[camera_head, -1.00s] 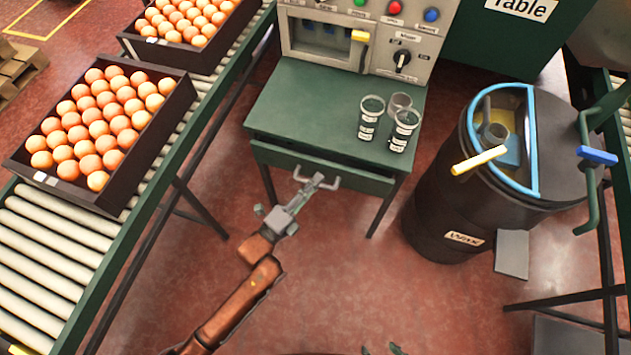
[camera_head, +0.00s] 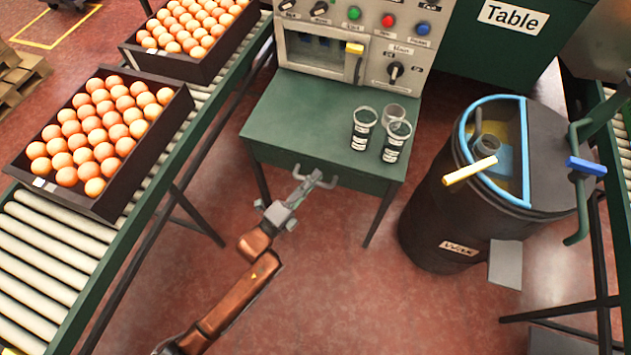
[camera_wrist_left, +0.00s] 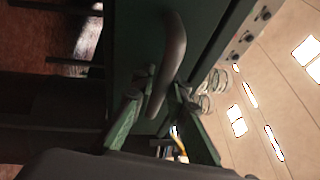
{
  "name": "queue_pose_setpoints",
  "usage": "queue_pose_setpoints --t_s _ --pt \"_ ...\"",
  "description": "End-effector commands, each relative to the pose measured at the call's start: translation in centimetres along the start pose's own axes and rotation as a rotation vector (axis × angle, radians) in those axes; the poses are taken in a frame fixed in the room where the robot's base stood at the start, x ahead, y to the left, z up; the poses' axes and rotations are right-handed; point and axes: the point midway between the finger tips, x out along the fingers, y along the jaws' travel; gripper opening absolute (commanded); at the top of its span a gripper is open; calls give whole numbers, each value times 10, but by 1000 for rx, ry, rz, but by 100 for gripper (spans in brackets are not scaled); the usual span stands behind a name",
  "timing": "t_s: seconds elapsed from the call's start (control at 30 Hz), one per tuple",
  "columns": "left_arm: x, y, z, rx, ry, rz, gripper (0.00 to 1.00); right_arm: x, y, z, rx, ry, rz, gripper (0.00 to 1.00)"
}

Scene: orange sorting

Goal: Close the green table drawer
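The green table (camera_head: 290,115) stands in the middle of the head view. Its green drawer (camera_head: 350,178) shows under the tabletop's front edge, with no clear gap left between them. A grey bar handle (camera_head: 327,183) is on the drawer front; it also shows as a dark curved bar in the left wrist view (camera_wrist_left: 172,60). My left gripper (camera_head: 312,178) is at the handle. In the left wrist view its two fingers (camera_wrist_left: 158,92) stand apart on either side of the bar, and I see no firm grip. My right gripper is out of view.
Three labelled cups (camera_head: 364,128) stand on the tabletop's right side. A control panel (camera_head: 400,45) is behind. A conveyor (camera_head: 60,250) with orange-filled crates (camera_head: 130,190) runs along the left. A black barrel (camera_head: 430,225) stands to the right. The floor in front is clear.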

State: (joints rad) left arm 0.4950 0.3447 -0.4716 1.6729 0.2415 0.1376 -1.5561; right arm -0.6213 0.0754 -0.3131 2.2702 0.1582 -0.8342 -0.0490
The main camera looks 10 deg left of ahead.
Motion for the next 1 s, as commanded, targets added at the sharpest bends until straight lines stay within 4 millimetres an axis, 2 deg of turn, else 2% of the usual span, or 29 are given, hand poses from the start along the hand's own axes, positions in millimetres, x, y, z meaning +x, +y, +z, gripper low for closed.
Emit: queue_pose_setpoints --t_s 0.33,0.47,0.57,0.8,1.0 --pt "-2 1 0 0 0 1 19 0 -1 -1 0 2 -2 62" --pt "-11 1 0 1 -1 1 19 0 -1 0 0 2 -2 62" --pt "-26 2 0 -1 -1 4 19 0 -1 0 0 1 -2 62" --pt "-77 2 -1 -1 0 4 19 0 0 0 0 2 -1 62" --pt "-108 1 -1 0 1 2 19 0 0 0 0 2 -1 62"
